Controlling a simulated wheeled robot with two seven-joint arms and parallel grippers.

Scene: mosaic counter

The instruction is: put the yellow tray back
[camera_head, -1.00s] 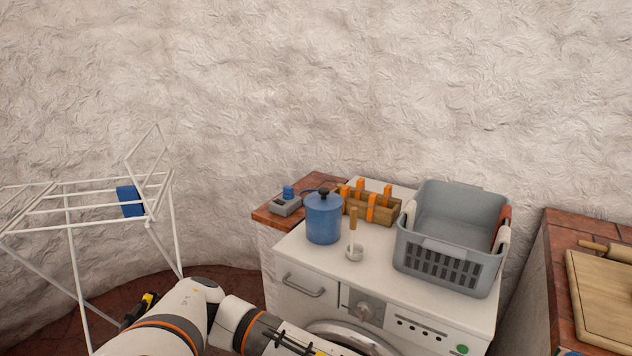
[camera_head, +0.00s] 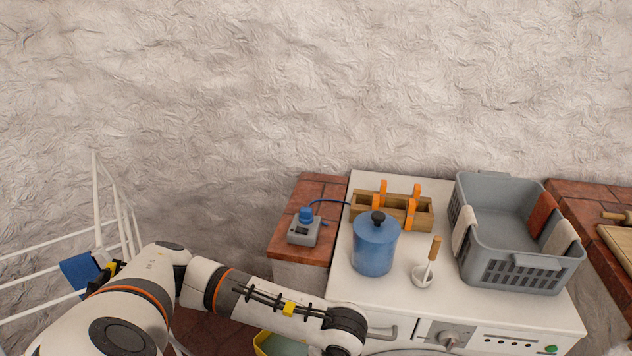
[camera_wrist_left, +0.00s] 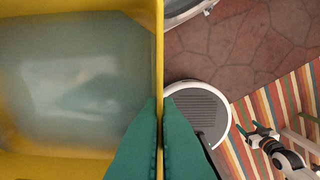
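The yellow tray (camera_wrist_left: 80,166) fills the left of the left wrist view, with a cloudy grey-green content inside it. A corner of the yellow tray (camera_head: 261,345) also shows at the bottom of the head view, below my left forearm and in front of the washing machine. My left gripper (camera_wrist_left: 161,103) has its teal fingers shut on the tray's rim, one on each side. In the head view this gripper is hidden. My right gripper (camera_wrist_left: 256,131) is small at the right of the wrist view, its fingers apart and empty.
The white washing machine (camera_head: 338,272) carries a blue canister (camera_head: 375,248), a small cup with a wooden-handled tool (camera_head: 425,274), a wooden peg holder (camera_head: 391,211) and a grey basket (camera_head: 520,262). A brick ledge (camera_head: 287,242) and drying rack (camera_head: 97,205) stand left. A striped rug (camera_wrist_left: 262,105) lies below.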

